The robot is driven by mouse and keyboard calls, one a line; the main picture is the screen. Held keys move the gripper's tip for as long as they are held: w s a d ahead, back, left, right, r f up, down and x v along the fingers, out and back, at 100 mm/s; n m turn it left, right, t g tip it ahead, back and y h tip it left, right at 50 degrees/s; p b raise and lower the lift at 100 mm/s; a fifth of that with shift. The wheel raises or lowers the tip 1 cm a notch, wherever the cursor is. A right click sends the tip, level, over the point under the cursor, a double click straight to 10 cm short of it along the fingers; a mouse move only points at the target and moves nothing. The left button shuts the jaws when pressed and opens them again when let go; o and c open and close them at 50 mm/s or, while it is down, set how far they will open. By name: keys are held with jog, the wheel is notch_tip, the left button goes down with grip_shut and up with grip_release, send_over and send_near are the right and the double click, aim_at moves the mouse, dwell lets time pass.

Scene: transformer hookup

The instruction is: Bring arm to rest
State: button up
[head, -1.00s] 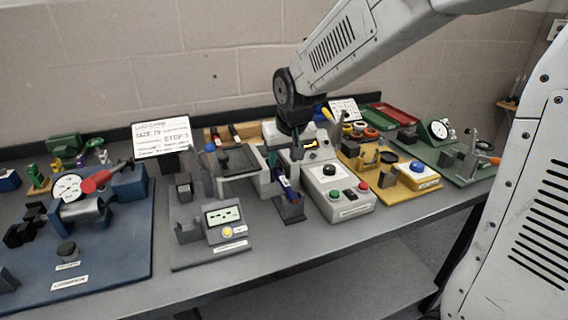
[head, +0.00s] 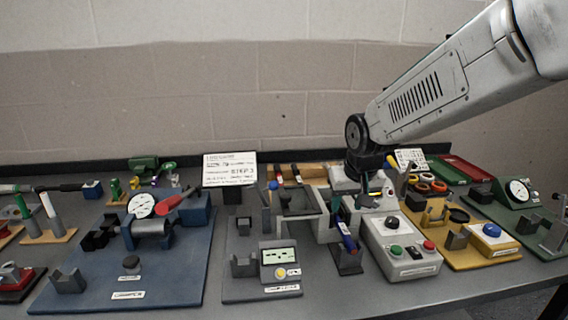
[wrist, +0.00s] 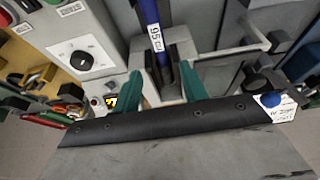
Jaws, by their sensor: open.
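My gripper (wrist: 160,80) shows in the wrist view as two teal fingers spread apart, open. A blue piece with a white "95 cu" label (wrist: 154,35) is in line with the gap between the fingers. I cannot tell how far the fingertips are from it. In the head view the blue piece (head: 346,235) stands tilted in a dark grey holder (head: 348,262). My arm comes in from the upper right, with its black wrist over the bench fixtures. The gripper is small and partly lost among the fixtures there.
A grey control box with green and red buttons (head: 408,262) stands just right of the holder. A grey meter station (head: 280,272) and a blue gauge plate (head: 165,275) lie left. A yellow plate (head: 472,256) lies right. A white sign (head: 230,168) stands behind. Air above the bench is free.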

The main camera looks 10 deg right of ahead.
jog(key=shift+g, duration=0.9)
jog(key=s, duration=0.1)
jog(key=s+f, duration=0.1)
jog(key=s, duration=0.3)
jog(key=shift+s+d+f, duration=0.15)
jog(key=shift+s+d, duration=0.05)
jog(key=shift+d, duration=0.05)
jog(key=s+d+r, duration=0.1)
jog(key=s+r, duration=0.2)
jog(key=s, duration=0.9)
jog(key=s+d+r+g, duration=0.1)
jog(key=s+d+r, duration=0.1)
jog(key=s, duration=1)
jog(key=shift+r, duration=0.45)
